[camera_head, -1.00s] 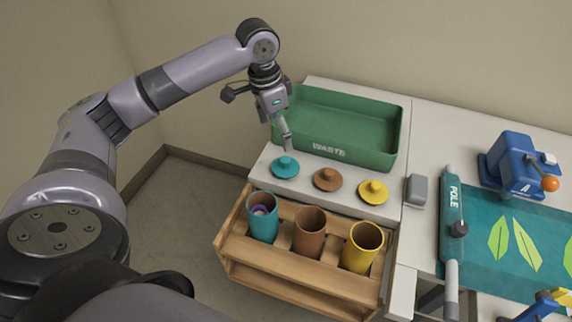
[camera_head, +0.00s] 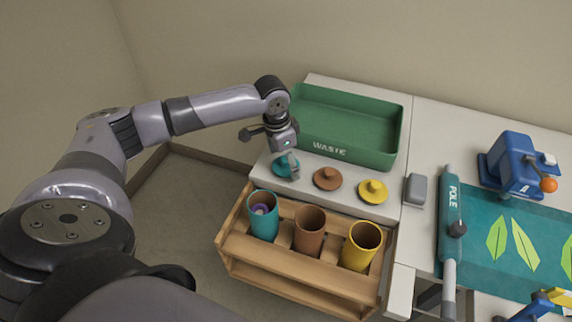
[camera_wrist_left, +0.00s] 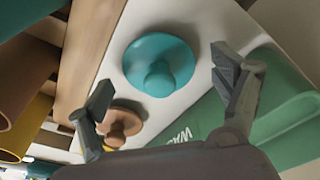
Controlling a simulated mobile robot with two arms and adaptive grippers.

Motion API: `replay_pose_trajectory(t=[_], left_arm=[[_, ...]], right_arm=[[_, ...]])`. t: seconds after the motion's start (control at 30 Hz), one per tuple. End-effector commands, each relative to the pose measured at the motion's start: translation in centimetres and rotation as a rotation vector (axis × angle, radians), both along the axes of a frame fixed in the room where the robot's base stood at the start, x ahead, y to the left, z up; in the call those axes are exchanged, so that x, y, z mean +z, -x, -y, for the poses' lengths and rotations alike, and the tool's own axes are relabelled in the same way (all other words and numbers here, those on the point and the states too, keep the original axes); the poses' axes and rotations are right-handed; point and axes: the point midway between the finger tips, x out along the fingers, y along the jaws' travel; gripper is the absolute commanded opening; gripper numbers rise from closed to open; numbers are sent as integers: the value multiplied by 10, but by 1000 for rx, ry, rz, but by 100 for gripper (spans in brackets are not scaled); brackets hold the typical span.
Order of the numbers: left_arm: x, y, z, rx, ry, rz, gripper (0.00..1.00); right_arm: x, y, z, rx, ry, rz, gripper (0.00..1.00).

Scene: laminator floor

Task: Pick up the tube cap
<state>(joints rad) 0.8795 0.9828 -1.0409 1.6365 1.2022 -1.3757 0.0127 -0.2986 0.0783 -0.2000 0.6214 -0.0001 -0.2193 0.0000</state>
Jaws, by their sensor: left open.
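Three knobbed tube caps lie in a row on the white table: a teal cap (camera_head: 281,167), a brown cap (camera_head: 327,179) and a yellow cap (camera_head: 372,191). My left gripper (camera_head: 292,170) is low at the teal cap and partly covers it. In the left wrist view my open, empty gripper (camera_wrist_left: 163,93) has the teal cap (camera_wrist_left: 158,64) between and beyond its fingertips. The brown cap (camera_wrist_left: 120,124) shows near the left finger there. I cannot tell whether a finger touches the teal cap. My right gripper is not in view.
A green waste bin (camera_head: 352,155) stands just behind the caps. A wooden rack (camera_head: 290,275) in front holds a teal tube (camera_head: 263,224), a brown tube (camera_head: 309,238) and a yellow tube (camera_head: 361,254). A grey block (camera_head: 416,189) lies to the right.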

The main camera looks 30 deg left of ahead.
Motion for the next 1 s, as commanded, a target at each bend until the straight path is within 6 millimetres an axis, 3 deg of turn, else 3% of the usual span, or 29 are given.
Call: replay_pose_trajectory(t=[0.13,0.67,1.0], left_arm=[[0,0,0,0,0,0,84],[1,0,0,0,0,0,49],[4,0,0,0,1,1,48]], right_arm=[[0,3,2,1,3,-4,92],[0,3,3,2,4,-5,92],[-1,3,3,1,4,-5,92]])
